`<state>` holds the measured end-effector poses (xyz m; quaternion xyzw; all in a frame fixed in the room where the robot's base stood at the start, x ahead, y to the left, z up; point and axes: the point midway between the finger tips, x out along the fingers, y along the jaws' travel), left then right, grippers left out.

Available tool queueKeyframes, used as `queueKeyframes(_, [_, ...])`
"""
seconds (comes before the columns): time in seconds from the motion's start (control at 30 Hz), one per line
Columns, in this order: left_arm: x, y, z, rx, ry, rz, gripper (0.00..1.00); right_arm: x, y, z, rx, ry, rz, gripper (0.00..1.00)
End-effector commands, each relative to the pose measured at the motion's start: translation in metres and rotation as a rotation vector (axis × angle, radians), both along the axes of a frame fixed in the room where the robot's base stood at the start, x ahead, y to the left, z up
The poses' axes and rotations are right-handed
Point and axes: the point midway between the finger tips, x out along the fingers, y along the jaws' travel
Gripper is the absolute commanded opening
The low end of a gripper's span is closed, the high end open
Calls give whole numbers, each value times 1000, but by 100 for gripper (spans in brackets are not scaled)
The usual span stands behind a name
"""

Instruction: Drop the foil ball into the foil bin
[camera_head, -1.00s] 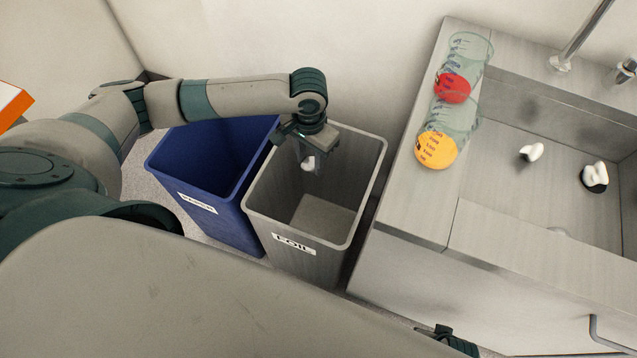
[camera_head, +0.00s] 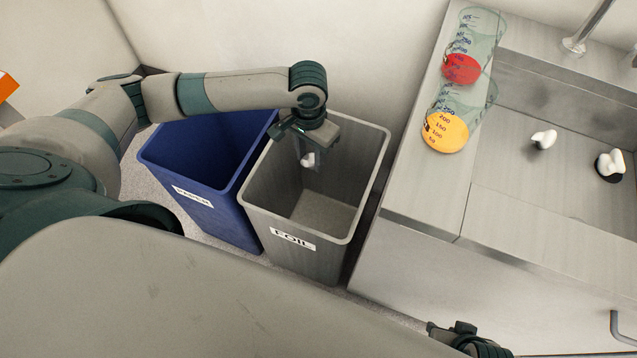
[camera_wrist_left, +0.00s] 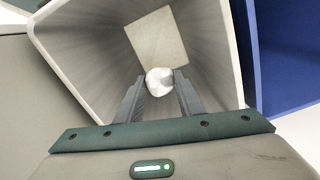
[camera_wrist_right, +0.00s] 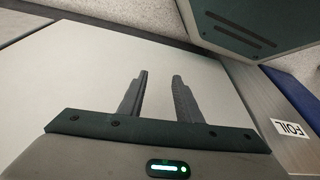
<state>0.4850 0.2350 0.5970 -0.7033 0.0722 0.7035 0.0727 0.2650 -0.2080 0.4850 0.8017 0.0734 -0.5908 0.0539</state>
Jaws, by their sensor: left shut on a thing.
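The foil ball (camera_head: 308,160) is a small whitish lump held at the fingertips of my left gripper (camera_head: 310,157). In the left wrist view the ball (camera_wrist_left: 159,81) sits between the two fingers (camera_wrist_left: 160,84), with the bin floor beyond it. The foil bin (camera_head: 282,258) is a tall grey open bin with a FOIL label on its front. My left gripper points down inside the bin's opening, near its back left side, with the ball above the floor. In the right wrist view my right gripper (camera_wrist_right: 156,82) is open with nothing between its fingers.
A blue bin (camera_head: 214,212) with a label stands touching or close to the left of the foil bin. A grey counter (camera_head: 425,195) at the right holds beakers with red (camera_head: 461,70) and yellow (camera_head: 445,131) contents. White knob-like pieces (camera_head: 544,139) lie in the recess.

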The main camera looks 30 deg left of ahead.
Motion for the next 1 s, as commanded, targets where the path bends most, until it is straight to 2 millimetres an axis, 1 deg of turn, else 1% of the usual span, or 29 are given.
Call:
queueKeyframes(0.33, [0, 0, 0, 0, 0, 0, 13, 0, 0, 3, 0, -2, 0, 31])
queueKeyframes(0.37, [0, 0, 0, 0, 0, 0, 36, 0, 0, 3, 0, -2, 0, 31])
queueKeyframes(0.4, [0, 0, 0, 0, 0, 0, 46, 0, 0, 3, 0, -2, 0, 31])
queueKeyframes(0.43, [0, 0, 0, 0, 0, 0, 53, 0, 0, 3, 0, -2, 0, 31])
queueKeyframes(0.47, [0, 0, 0, 0, 0, 0, 56, 0, 0, 3, 0, -2, 0, 31])
queueKeyframes(0.8, [0, 0, 1, 0, 0, 0, 56, -1, 0, 3, 0, -2, 0, 31])
queueKeyframes(0.93, [0, 0, 7, -1, -1, 0, 56, -1, 0, 4, -1, 2, 0, 31])
queueKeyframes(1.0, [1, 0, 13, -1, -1, 0, 56, -2, -1, 5, -4, 5, -1, 31])
